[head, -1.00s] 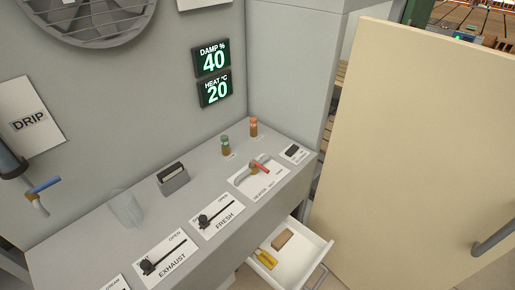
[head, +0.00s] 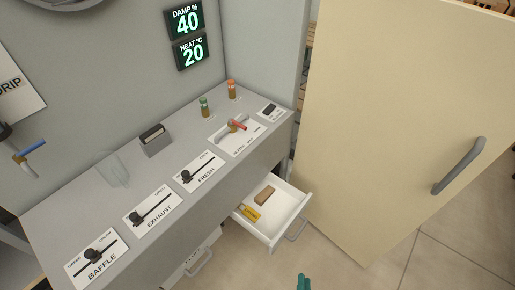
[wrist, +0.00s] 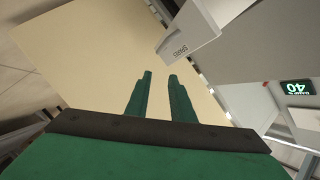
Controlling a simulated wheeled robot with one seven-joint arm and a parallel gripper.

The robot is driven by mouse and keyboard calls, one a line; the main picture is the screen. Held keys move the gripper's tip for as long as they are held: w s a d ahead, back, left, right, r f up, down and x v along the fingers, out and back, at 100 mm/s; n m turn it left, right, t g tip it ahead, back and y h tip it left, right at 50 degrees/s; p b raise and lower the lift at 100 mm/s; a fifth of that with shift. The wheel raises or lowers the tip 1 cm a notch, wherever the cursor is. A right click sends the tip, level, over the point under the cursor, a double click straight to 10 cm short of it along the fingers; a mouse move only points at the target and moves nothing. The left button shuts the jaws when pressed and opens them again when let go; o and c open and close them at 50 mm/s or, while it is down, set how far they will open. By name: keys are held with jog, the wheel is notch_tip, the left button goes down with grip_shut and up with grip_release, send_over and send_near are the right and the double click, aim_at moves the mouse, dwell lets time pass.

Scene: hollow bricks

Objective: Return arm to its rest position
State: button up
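My gripper (wrist: 158,98) shows in the wrist view with its two green fingers apart and nothing between them. In the head view only a green tip of my gripper (head: 303,283) shows at the bottom edge, on the floor side of the open drawer and apart from it. The rest of my arm is out of the head view.
A white drawer (head: 295,204) stands open under the grey counter (head: 62,217), holding a yellow item (head: 250,212) and a brown block (head: 265,195). A large cream door (head: 400,100) with a grey handle (head: 459,166) stands at right. The floor (head: 345,268) before the drawer is clear.

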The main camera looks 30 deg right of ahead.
jog(key=a+r+n+t+y, duration=0.3)
jog(key=a+r+n+y, duration=0.7)
jog(key=a+r+n, duration=0.7)
jog(key=a+r, duration=1)
jog(key=a, duration=0.1)
jog(key=shift+s+a+r+n+t, duration=0.3)
jog(key=shift+s, duration=0.1)
jog(key=shift+d, duration=0.15)
